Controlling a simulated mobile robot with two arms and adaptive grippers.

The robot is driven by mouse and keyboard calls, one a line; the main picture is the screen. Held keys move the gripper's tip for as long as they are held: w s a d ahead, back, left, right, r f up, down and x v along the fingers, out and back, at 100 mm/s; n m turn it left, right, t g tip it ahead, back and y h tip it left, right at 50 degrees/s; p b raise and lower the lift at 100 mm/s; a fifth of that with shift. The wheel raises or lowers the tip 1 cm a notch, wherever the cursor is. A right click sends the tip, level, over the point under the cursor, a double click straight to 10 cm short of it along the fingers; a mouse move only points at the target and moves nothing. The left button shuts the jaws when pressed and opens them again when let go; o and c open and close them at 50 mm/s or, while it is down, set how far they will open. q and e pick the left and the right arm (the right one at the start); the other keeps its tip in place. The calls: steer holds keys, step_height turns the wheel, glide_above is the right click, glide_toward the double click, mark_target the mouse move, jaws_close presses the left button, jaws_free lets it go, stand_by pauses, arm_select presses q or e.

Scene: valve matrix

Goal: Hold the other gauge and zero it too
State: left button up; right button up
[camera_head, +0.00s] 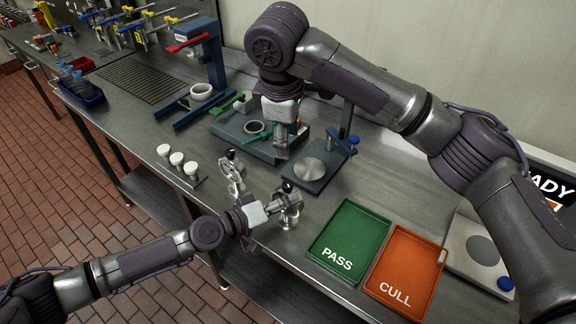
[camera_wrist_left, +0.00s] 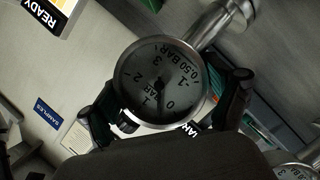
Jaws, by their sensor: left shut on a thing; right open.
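One pressure gauge (camera_head: 291,203) stands on a metal fitting near the bench's front edge. My left gripper (camera_head: 280,207) is shut on it. In the left wrist view the gauge dial (camera_wrist_left: 160,84) sits between the two dark fingers, its face toward the camera. Its dark needle appears to lie near the 0, but the exact reading is too small to tell. The second gauge (camera_head: 232,171) stands free to the left, and part of it shows at the lower right of the left wrist view (camera_wrist_left: 297,172). My right gripper (camera_head: 283,143) is open above the bench, beyond the held gauge.
A green PASS tray (camera_head: 350,238) and an orange CULL tray (camera_head: 405,270) lie to the right. Several white-topped knobs (camera_head: 177,159) stand left of the gauges. A grey stand with a round plate (camera_head: 311,170) and a dark block fixture (camera_head: 240,135) are behind.

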steer(key=n+t, duration=0.2)
steer(key=n, duration=0.2)
steer(key=n+t+y, duration=0.2)
steer(key=n+t, duration=0.3)
steer(key=n, duration=1.3)
glide_toward(287, 185)
steer(key=x, duration=0.8)
steer(key=shift+w, duration=0.1)
jaws_close()
